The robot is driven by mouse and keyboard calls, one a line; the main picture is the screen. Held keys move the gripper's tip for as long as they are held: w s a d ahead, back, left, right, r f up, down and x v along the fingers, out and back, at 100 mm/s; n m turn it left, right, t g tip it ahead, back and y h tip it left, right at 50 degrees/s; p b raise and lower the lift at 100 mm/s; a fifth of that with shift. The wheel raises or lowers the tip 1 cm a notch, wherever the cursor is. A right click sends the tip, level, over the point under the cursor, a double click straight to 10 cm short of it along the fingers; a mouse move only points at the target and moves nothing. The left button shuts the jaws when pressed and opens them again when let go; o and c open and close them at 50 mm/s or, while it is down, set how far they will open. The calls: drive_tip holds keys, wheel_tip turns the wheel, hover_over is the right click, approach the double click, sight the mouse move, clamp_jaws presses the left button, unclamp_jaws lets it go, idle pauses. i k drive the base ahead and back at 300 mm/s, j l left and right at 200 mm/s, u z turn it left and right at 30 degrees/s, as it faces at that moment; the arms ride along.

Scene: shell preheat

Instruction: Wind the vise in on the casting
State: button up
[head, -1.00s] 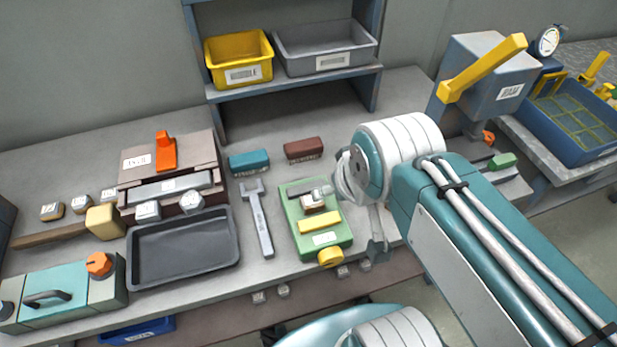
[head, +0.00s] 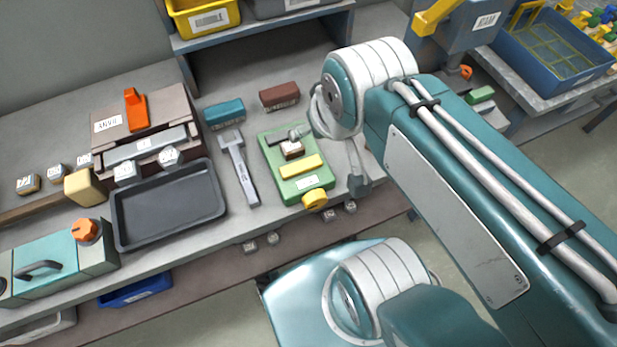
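The green vise (head: 281,160) lies on the workbench in the head view. It has a yellow bar across it and a yellow knob (head: 314,199) at its front end. A small brown block with a pale top, apparently the casting (head: 292,150), sits at the vise's rear part, next to a grey metal piece. I cannot tell whether the jaws touch it. My arm covers the area right of the vise, and I cannot make out my gripper's fingers. A grey forked piece (head: 357,186) shows right of the vise; I cannot tell what it is.
A grey forked tool (head: 238,168) and a black tray (head: 120,221) lie left of the vise. Teal (head: 223,113) and brown (head: 279,96) blocks lie behind it. A teal box with an orange knob (head: 67,263) stands front left. A blue bin (head: 541,62) is far right.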

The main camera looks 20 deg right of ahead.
sight(316, 199)
drive_tip(key=k, duration=1.2)
